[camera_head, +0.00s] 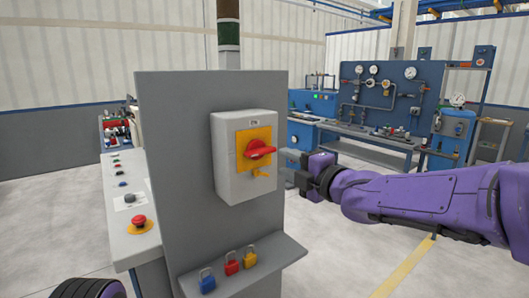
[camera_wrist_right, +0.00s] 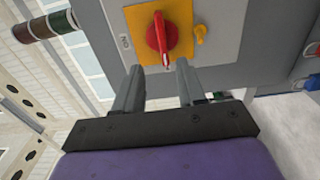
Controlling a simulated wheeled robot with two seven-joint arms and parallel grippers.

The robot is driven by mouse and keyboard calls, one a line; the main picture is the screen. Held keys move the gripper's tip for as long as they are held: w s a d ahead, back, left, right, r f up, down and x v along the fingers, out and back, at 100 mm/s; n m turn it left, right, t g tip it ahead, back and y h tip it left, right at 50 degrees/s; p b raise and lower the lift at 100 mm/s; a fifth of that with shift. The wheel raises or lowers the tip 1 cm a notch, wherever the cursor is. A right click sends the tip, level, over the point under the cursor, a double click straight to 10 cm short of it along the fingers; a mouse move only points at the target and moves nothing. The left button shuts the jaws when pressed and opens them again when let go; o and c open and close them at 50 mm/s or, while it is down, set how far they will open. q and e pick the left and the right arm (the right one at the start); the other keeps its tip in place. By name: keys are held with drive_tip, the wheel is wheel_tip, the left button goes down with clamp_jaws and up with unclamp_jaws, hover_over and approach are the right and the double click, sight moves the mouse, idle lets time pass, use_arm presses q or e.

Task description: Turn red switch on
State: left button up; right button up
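The red switch (camera_head: 259,149) is a rotary handle on a yellow plate (camera_head: 243,135) on a grey box, fixed to a grey panel. Its handle lies roughly horizontal, and a small label (camera_head: 252,121) sits above the plate. My right gripper (camera_head: 284,166) is just right of the box, its fingers pointing at it. In the right wrist view, the red switch (camera_wrist_right: 161,38) is just beyond the tips of my right gripper (camera_wrist_right: 157,70), lined up with the gap. The two fingers are apart with nothing between them.
A ledge (camera_head: 268,262) below holds blue, red and yellow padlocks. A yellow tab (camera_head: 261,173) hangs under the switch. A console (camera_head: 125,195) with a red push button (camera_head: 138,221) is at left. A blue workbench with gauges (camera_head: 380,95) stands behind. Floor at right is clear.

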sight(264, 152)
drive_tip(key=p+x, duration=0.3)
drive_tip(key=x, duration=0.6)
drive_tip(key=shift+w+a+f, duration=0.2)
drive_tip(key=shift+w+a, duration=0.05)
drive_tip(key=shift+w, duration=0.2)
clamp_jaws()
